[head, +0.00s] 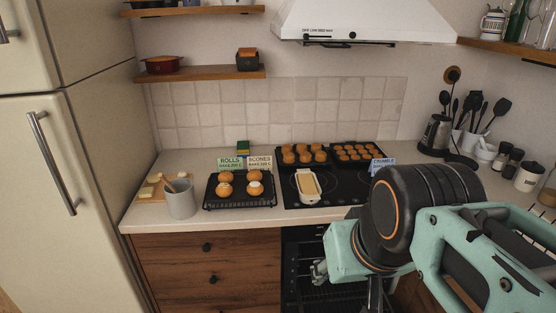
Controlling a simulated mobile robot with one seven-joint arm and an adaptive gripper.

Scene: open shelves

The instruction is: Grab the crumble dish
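The crumble dish (309,185) appears to be the small white oblong dish with a pale yellow filling. It sits on the front left of the black cooktop, with its short handles toward the back and front. My gripper (374,293) is only partly in view at the bottom, below and to the right of the dish, in front of the counter. It is apart from the dish. My wrist hides most of it, and its fingertips do not show clearly.
A rack with several buns (240,188) is left of the dish. Two dark muffin trays (303,156) (358,152) stand behind it. A grey crock (180,199) is at the counter's left. The oven (300,245) below appears open. My arm covers the right counter front.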

